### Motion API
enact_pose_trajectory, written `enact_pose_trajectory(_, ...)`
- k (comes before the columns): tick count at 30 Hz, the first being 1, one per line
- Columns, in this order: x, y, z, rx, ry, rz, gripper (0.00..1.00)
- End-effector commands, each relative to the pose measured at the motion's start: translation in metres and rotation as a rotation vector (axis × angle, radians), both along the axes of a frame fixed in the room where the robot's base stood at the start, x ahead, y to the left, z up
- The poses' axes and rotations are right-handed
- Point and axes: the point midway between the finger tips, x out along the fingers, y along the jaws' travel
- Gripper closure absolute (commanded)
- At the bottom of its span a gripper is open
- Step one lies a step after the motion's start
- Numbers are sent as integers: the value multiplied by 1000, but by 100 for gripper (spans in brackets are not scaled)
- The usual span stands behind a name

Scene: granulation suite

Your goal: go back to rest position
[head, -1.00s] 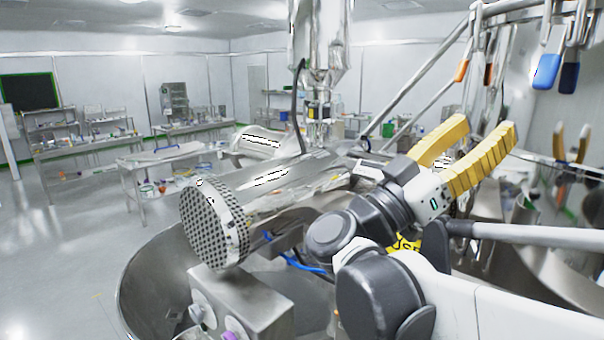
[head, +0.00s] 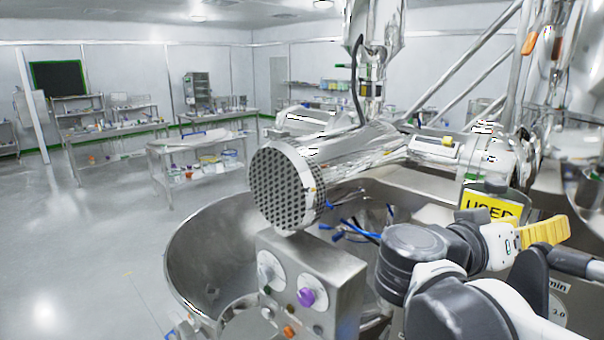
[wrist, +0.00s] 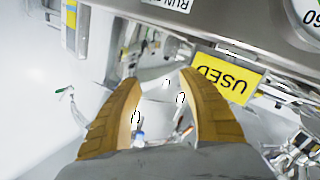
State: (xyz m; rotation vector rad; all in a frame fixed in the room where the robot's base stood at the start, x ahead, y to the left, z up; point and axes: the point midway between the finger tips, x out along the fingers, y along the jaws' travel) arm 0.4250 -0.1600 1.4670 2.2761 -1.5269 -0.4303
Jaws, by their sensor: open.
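My gripper (wrist: 158,85) shows in the wrist view as two yellow ribbed fingers spread apart, with nothing held between them. In the head view my gripper (head: 545,231) is at the right, its yellow fingers pointing right and seen from the side. It is in front of the steel machine, just right of and below a yellow "USED" label (head: 491,208). The label also shows in the wrist view (wrist: 226,79), to the right of the fingers. I cannot tell the distance between the fingers and the machine.
A large steel bowl (head: 205,250) and a control box (head: 312,285) with knobs stand close on the left of my arm. A steel cylinder with a perforated end (head: 285,188) lies above them. Benches (head: 200,150) stand far left; the floor there is clear.

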Motion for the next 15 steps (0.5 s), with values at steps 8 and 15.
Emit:
enact_pose_trajectory(8,-39,28,-225,461,438,264,51)
enact_pose_trajectory(15,-62,120,-349,789,544,675,51)
